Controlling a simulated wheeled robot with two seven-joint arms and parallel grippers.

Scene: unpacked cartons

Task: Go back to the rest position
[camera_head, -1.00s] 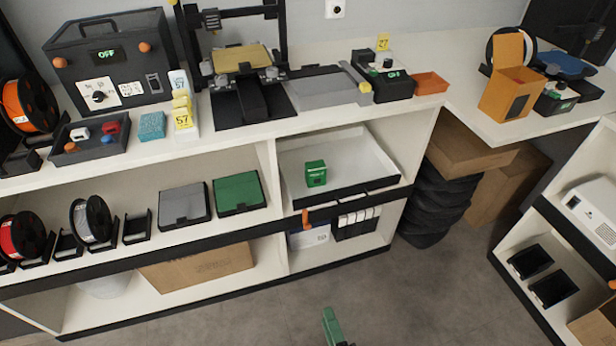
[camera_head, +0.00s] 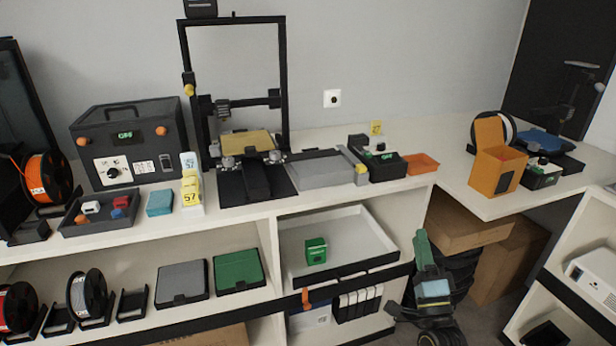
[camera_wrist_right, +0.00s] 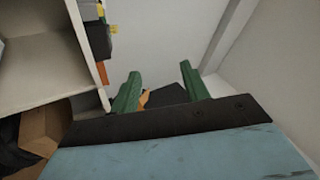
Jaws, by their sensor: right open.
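My right gripper (camera_head: 421,246) stands upright in the lower right of the head view, in front of the shelf unit and the dark stacked items. Its two green fingers also show in the right wrist view (camera_wrist_right: 162,88), spread apart with nothing held between them. My left gripper is not in any view. A small green box (camera_head: 316,250) sits in the white tray (camera_head: 350,228) on the middle shelf, left of and apart from my right gripper.
The worktop holds a black control box (camera_head: 130,140), a 3D printer (camera_head: 245,185) and an orange carton (camera_head: 497,172). Brown cartons (camera_head: 510,258) stand under the right worktop. A second shelf unit (camera_head: 590,225) is at the far right. Some floor is free near the bottom right.

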